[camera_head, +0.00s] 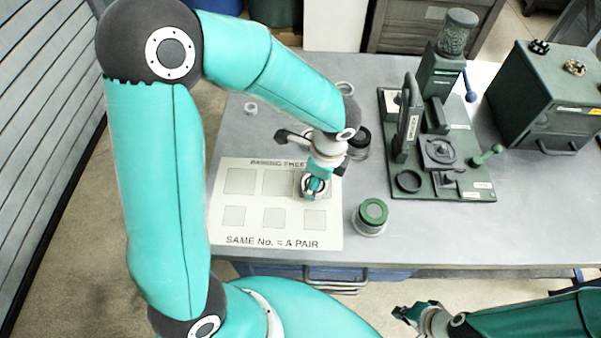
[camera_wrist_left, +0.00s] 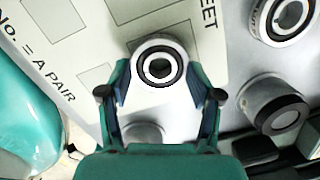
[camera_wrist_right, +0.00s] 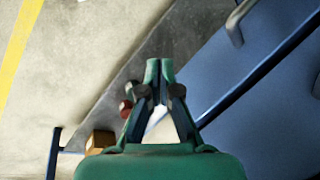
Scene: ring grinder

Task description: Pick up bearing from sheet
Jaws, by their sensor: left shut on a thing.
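The white pairing sheet (camera_head: 232,205) lies on the grey table, with grey squares printed on it. A steel bearing (camera_wrist_left: 160,67) with a dark inner ring is between the fingers of my left gripper (camera_wrist_left: 160,82) in the left wrist view. In the head view my left gripper (camera_head: 313,190) is over the sheet's upper right square, and the bearing is mostly hidden there. I cannot tell whether the bearing touches the sheet. My right gripper (camera_head: 418,318) is off the table's front edge; its fingertips (camera_wrist_right: 159,72) are together and empty in the right wrist view.
A small ring (camera_head: 251,108) lies at the back left. A green-topped pot (camera_head: 372,215) stands right of the sheet. A dark round part (camera_head: 358,140) is close behind my left gripper. The green grinder base (camera_head: 440,185) and a green box (camera_head: 540,95) fill the right side.

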